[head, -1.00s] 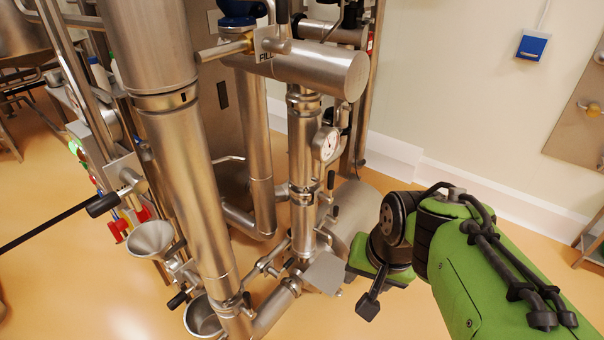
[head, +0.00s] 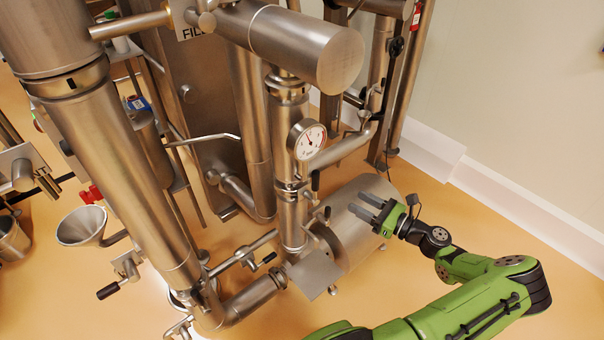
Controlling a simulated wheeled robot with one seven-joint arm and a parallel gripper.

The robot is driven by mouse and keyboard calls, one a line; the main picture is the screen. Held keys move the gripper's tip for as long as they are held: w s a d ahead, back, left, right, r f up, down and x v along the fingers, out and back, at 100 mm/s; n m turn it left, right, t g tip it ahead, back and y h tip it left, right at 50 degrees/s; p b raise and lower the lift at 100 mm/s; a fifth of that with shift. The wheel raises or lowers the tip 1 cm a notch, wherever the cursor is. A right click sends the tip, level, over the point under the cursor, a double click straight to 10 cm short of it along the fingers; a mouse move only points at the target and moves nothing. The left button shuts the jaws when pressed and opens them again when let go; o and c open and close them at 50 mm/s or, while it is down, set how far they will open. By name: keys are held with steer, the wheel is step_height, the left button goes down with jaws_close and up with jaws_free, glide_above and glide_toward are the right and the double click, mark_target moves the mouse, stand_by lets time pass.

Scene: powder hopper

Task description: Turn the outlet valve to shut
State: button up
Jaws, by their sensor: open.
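My gripper (head: 362,206) is green with grey fingers. It is open and empty, with its fingers pointing left in front of or over a horizontal steel drum (head: 352,240). Left of it, a steel pipe stack carries black-gripped levers, an upper one (head: 316,181) and a lower one (head: 327,213). Another black-gripped lever (head: 267,259) sits lower on the thin cross pipe. The gripper is apart from all of these levers. I cannot tell which one is the outlet valve, as no outlet label is readable. A blank-looking plate (head: 316,274) stands by the lower pipe.
A dial gauge (head: 307,139) and a thick capped pipe (head: 290,42) with a partly seen FILL sign (head: 190,22) are above. A large steel column (head: 125,165) and a funnel (head: 82,226) are at left. Open floor (head: 490,225) lies at right.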

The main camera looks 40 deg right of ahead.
mark_target(316, 181)
steer(key=b+x, duration=0.1)
steer(key=x, duration=1.4)
steer(key=shift+w+a+r, duration=0.1)
steer(key=shift+w+a, duration=0.15)
jaws_close()
